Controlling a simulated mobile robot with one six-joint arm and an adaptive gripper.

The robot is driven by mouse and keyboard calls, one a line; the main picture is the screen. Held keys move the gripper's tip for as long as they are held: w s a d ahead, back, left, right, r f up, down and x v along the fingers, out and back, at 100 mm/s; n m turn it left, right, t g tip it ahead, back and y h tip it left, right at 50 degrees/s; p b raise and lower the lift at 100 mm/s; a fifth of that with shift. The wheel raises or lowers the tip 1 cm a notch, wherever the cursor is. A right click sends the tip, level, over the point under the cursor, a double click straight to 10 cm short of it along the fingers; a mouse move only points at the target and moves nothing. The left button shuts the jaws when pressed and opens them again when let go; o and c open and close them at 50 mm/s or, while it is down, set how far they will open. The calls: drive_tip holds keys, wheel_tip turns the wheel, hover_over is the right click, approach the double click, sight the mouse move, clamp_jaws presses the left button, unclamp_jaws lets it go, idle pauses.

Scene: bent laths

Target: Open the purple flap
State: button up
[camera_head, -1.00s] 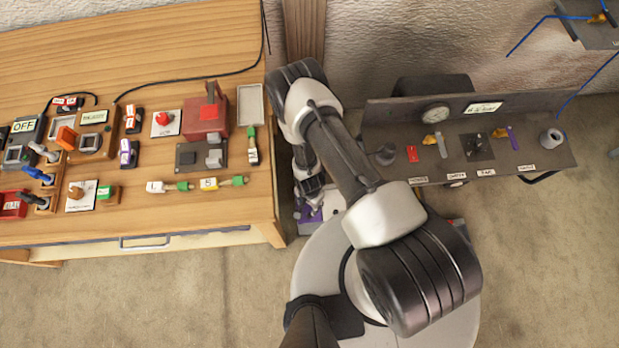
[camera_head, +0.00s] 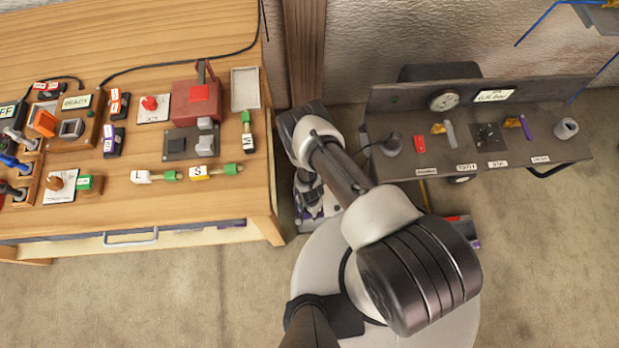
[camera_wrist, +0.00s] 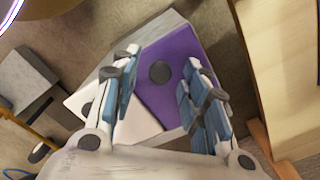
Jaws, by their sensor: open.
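The purple flap (camera_wrist: 185,62) shows in the wrist view as a flat purple panel with a dark round knob (camera_wrist: 160,72) on it. It sits on a pale grey box, beside a white panel (camera_wrist: 85,103). My gripper (camera_wrist: 160,62) is open, its blue-padded fingers on either side of the knob in the picture; I cannot tell whether they touch the panel. In the head view my gripper (camera_head: 312,200) points down low between the wooden bench and the grey shelf. My arm and base hide most of the flap there.
The wooden bench (camera_head: 225,215), with switches, plugs and a red box (camera_head: 195,100), stands close on the left. A grey shelf (camera_head: 450,160) with small levers and a gauge is on the right. A red and purple object (camera_head: 463,228) shows beside my base. Floor is clear in front.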

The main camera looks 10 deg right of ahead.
drive_tip(key=shift+f, duration=0.1)
drive_tip(key=shift+c, duration=0.2)
clamp_jaws()
idle(0.4)
